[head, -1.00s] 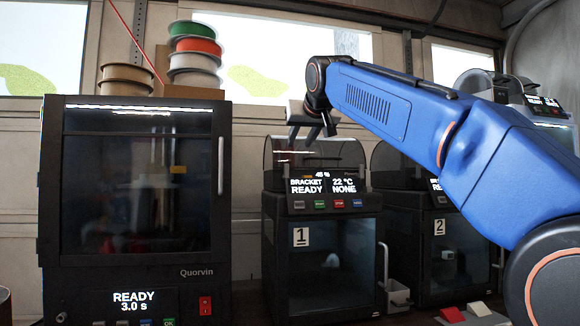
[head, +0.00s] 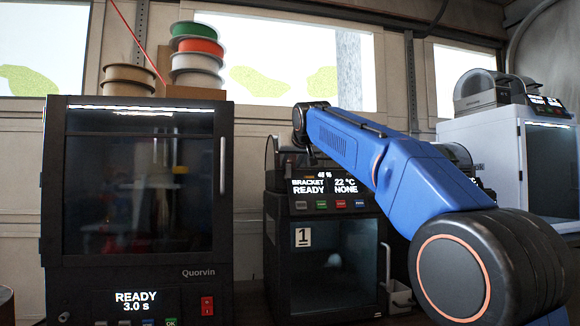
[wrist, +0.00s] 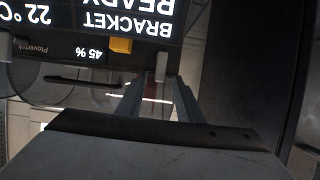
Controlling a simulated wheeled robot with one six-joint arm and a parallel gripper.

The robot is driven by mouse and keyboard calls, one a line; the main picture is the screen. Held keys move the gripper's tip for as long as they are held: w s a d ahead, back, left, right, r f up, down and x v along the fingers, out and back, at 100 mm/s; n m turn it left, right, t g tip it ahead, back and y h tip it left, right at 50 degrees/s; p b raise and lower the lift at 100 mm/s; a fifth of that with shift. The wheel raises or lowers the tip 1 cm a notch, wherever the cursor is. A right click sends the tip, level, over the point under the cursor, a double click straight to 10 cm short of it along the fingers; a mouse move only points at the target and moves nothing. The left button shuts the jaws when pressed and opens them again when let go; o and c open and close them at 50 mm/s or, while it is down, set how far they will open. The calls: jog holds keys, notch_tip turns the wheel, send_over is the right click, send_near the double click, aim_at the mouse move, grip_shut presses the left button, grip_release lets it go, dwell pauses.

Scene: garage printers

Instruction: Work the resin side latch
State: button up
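I cannot surely pick out the resin side latch. In the wrist view, which is upside down, a short grey post (wrist: 162,66) and an orange-yellow block (wrist: 120,45) are at the edge of the BRACKET READY screen (wrist: 120,20). My gripper (wrist: 161,80) has its two fingers apart, with the post showing near the tips; contact cannot be told. In the head view my gripper is mostly hidden behind my wrist, above the left end of the clear cover of printer 1 (head: 325,255). The Quorvin machine (head: 140,180) has its door shut and reads READY 3.0 s.
Filament spools (head: 197,47) are stacked on a box behind the Quorvin machine. A white printer (head: 500,160) stands at the right. My arm hides most of printer 2. A gap lies between the Quorvin machine and printer 1.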

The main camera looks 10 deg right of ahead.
aim_at(288, 172)
jog(key=shift+x, duration=1.25)
jog(key=shift+c, duration=0.4)
grip_shut()
